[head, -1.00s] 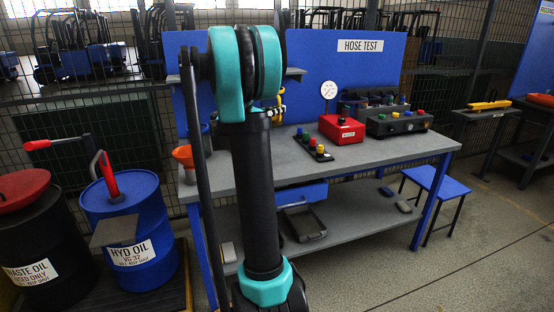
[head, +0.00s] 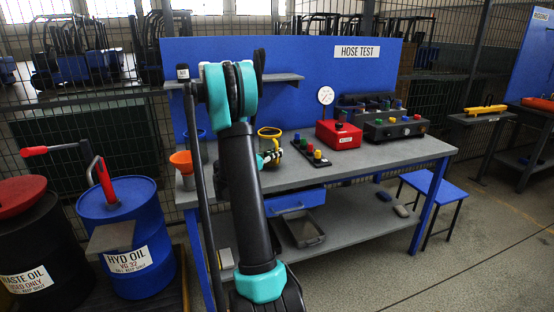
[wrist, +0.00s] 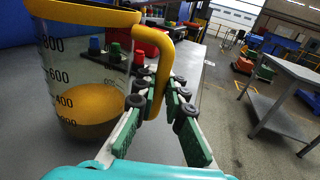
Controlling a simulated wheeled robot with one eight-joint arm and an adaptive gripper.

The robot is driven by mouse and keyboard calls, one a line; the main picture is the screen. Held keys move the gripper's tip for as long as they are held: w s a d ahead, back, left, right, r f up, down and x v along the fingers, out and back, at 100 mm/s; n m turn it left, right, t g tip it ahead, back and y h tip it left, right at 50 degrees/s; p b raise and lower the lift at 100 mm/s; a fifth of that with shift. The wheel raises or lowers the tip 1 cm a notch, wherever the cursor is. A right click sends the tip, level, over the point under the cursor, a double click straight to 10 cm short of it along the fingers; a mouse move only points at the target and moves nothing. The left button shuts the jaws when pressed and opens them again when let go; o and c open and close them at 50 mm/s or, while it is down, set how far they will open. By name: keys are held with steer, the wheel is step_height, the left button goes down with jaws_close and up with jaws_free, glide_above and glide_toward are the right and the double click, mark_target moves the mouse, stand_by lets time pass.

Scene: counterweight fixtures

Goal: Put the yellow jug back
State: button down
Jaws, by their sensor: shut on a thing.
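The yellow jug (head: 269,132) is a clear measuring jug with a yellow rim and handle, at the left part of the grey bench (head: 350,163). In the wrist view the jug (wrist: 75,70) is upright, large at the left, with graduation numbers and amber contents low inside. My gripper (head: 273,156) is shut on its handle; the fingers (wrist: 164,100) close around the handle's lower part. My arm hides part of the jug in the head view. I cannot tell whether its base touches the bench top.
A strip of coloured knobs (head: 312,153) and a red box with gauge (head: 339,135) stand right of the jug. An orange funnel (head: 181,161) is at the bench's left end. A narrow shelf (head: 284,78) crosses the blue back panel. The front right bench top is clear.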

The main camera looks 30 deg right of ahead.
steer(key=shift+f, duration=1.15)
steer(key=c, duration=1.6)
jaws_free()
steer(key=shift+f, duration=0.1)
